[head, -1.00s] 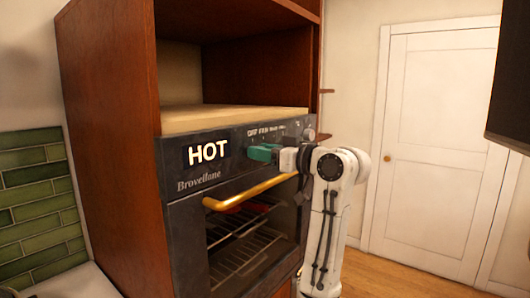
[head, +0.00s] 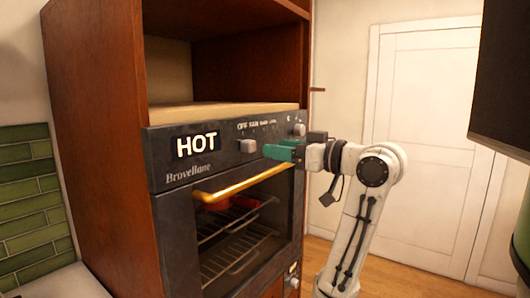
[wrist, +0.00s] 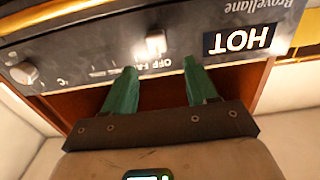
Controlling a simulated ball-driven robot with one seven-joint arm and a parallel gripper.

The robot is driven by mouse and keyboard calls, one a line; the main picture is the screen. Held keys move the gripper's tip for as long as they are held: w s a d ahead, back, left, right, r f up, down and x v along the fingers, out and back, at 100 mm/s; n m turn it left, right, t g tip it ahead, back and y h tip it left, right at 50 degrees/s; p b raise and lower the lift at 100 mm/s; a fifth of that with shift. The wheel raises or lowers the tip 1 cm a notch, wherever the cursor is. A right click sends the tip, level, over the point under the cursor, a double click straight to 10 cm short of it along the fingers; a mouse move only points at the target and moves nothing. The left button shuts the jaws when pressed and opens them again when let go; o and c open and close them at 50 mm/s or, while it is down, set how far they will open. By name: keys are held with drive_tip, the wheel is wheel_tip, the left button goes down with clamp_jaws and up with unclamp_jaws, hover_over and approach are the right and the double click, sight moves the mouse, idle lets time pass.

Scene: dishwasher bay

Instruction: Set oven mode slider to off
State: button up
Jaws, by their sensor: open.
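The oven mode slider (head: 247,146) is a small pale square knob on the dark control panel, right of the HOT display. It sits at the left end of the mode labels, below the OFF label. In the wrist view, which is upside down, the slider (wrist: 155,42) lines up with the OFF label (wrist: 160,64). My gripper (head: 270,152) has green fingers and is just right of the slider in the head view. In the wrist view my gripper (wrist: 160,66) is open and empty, its fingertips spread either side of the slider's line and apart from it.
A round knob (head: 299,129) is at the panel's right end. A gold oven handle (head: 240,184) sticks out below the panel, close under my gripper. The wooden cabinet (head: 95,150) surrounds the oven. A dark screen-like panel (head: 505,80) hangs at the upper right.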

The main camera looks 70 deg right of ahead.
drive_tip(key=shift+v, duration=1.35)
drive_tip(key=shift+s, duration=0.1)
